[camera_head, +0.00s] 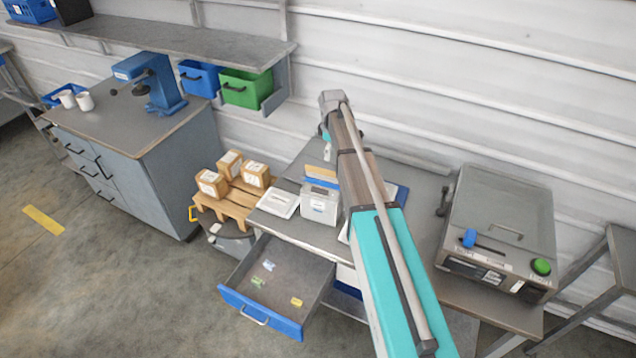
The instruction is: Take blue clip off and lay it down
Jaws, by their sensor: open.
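A blue clip (321,184) lies as a straight bar across the upper part of a small white labelled bag or box (319,207). A tan edge (320,173) shows just above the clip. The bag stands on the grey worktable (310,233), left of my arm. My gripper (325,134) is at the far end of my arm, above and behind the bag near the wall. It is small and partly hidden by my wrist; it is open and apart from the clip.
A white tray or pad (279,202) lies left of the bag. A grey machine (500,215) with a blue lever and green button stands right. An open blue-fronted drawer (262,311) juts out below. Boxes (257,175) on a pallet stand left.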

